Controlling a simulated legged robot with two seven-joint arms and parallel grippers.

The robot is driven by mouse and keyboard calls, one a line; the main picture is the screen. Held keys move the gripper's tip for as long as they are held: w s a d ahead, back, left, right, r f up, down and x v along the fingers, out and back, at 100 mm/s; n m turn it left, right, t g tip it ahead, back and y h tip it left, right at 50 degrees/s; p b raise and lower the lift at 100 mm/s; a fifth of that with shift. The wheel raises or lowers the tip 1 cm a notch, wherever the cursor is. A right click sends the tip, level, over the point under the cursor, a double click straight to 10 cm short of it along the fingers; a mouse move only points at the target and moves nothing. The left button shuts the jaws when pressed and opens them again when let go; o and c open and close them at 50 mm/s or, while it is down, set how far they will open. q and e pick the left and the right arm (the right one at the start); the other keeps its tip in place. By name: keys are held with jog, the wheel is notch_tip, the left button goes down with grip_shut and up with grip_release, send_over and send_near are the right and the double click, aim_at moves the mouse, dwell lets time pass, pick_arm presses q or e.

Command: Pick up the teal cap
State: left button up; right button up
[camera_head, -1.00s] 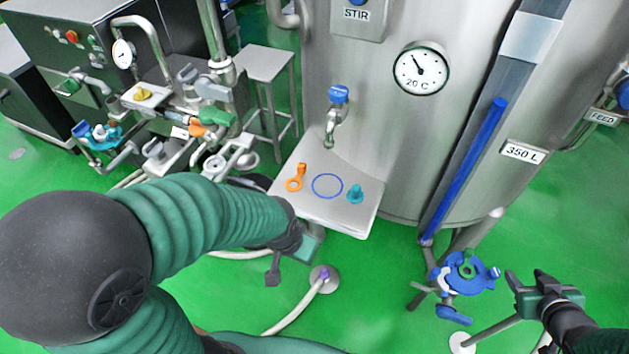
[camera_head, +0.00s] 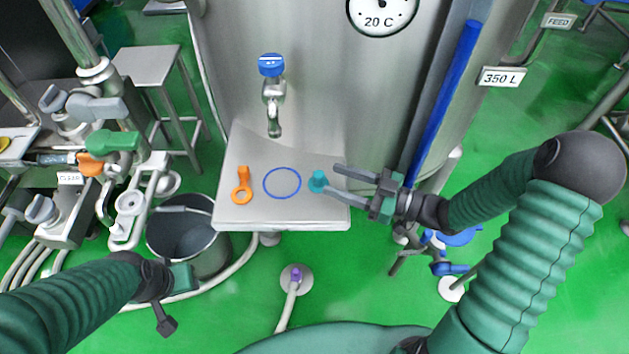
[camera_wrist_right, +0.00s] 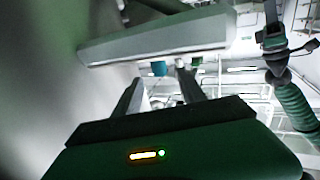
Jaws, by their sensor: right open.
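The teal cap (camera_head: 318,181) stands on the right part of the steel shelf (camera_head: 290,218), right of a blue ring outline. My right gripper (camera_head: 335,180) reaches in from the right. It is open, with its two fingers pointing left and their tips close to the cap, one on the far side and one on the near side. I cannot tell whether they touch it. In the right wrist view a teal patch, likely the cap (camera_wrist_right: 158,68), shows between the fingers near their tips. My left gripper (camera_head: 170,300) hangs at the lower left, away from the shelf; its opening is unclear.
An orange ring-shaped part (camera_head: 242,187) lies on the shelf's left side, beside the blue ring outline (camera_head: 282,183). A tap (camera_head: 272,92) juts from the tank above the shelf. A grey bucket (camera_head: 187,246) stands at the left. A blue tube (camera_head: 443,100) runs behind the right gripper.

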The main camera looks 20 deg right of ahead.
aim_at(319, 174)
jog(key=shift+w+a, duration=0.2)
jog(key=shift+a, duration=0.2)
jog(key=b+x, duration=0.1)
jog(key=x, duration=0.3)
jog(key=shift+w+d, duration=0.15)
jog(key=shift+w, duration=0.1)
jog(key=shift+a, duration=0.2)
jog(key=shift+a+r, duration=0.1)
jog(key=shift+a, duration=0.05)
jog(key=c, duration=0.4)
grip_shut()
